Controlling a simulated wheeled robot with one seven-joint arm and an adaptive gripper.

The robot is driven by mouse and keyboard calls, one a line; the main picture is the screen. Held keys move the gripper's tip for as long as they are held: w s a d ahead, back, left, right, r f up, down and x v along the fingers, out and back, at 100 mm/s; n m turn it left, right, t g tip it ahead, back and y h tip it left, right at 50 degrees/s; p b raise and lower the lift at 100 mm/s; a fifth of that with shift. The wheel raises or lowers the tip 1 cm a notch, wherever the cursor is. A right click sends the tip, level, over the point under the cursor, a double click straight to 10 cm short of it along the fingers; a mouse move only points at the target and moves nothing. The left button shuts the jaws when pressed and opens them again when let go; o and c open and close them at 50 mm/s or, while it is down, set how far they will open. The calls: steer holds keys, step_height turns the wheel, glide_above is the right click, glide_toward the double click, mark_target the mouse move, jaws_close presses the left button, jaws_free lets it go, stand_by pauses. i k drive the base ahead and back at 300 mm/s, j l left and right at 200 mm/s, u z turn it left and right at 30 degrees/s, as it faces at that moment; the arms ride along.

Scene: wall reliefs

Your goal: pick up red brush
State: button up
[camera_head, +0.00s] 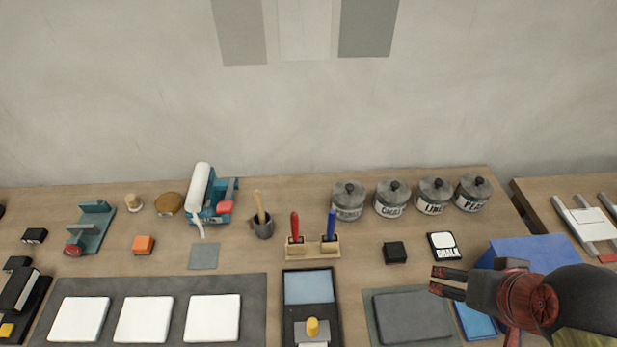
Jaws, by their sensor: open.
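The red brush (295,227) stands upright in the left slot of a small wooden holder (313,251), near the middle of the table. A blue brush (331,224) stands in the right slot of the same holder. My gripper (441,282) is at the right, above the table, with its fingers pointing left. It is open and apart from the brushes, with nothing visible between its fingers.
Lidded grey jars (391,199) stand along the back right. A black block (395,252) and a chalk box (442,245) lie between holder and gripper. A cup with a stick (262,226) stands left of the holder. A blue-topped tray (309,288) lies in front.

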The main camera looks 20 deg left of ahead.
mark_target(294, 219)
steer(key=k+j+u, duration=0.1)
steer(key=u, duration=1.05)
steer(key=k+j, duration=0.05)
